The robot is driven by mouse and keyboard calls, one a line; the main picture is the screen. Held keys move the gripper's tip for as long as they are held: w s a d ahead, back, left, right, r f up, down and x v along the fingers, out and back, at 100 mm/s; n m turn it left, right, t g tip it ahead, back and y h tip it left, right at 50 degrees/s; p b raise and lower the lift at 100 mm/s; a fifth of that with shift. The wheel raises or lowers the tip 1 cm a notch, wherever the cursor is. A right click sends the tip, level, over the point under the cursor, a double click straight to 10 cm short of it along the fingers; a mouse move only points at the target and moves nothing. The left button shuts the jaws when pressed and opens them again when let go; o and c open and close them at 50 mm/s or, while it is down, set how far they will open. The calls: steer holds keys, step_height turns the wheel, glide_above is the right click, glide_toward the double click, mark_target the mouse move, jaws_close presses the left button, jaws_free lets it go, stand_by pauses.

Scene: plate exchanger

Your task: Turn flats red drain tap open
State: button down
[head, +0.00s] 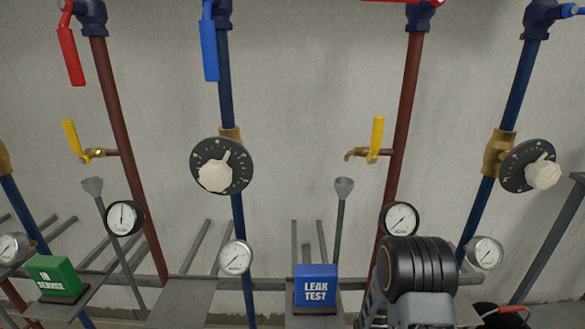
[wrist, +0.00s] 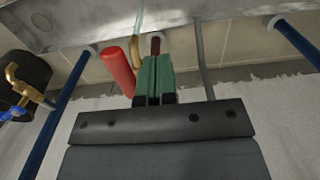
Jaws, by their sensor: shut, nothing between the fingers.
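Two drain taps with yellow levers show in the head view. One (head: 71,141) is on the left red pipe (head: 122,150), the other (head: 376,138) on the right red pipe (head: 402,120). Both levers stand nearly upright. I cannot tell which tap is the flats one. The right tap's brass spout points left, above a grey funnel (head: 344,185). My gripper (wrist: 154,62) is shut and empty in the wrist view, with green fingers. A red rounded bar (wrist: 117,72) is just left of the fingers; I cannot tell if they touch. The gripper is not discernible in the head view.
Blue pipes (head: 223,95) carry black dials with white knobs (head: 214,177). Several gauges (head: 124,217) sit low. A green IN SERVICE block (head: 55,278) and a blue LEAK TEST block (head: 316,287) stand in front. Red lever (head: 70,56) and blue lever (head: 209,51) hang above.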

step_height(320, 180, up, 7)
steer(key=p, duration=0.5)
steer(key=shift+p, duration=0.4)
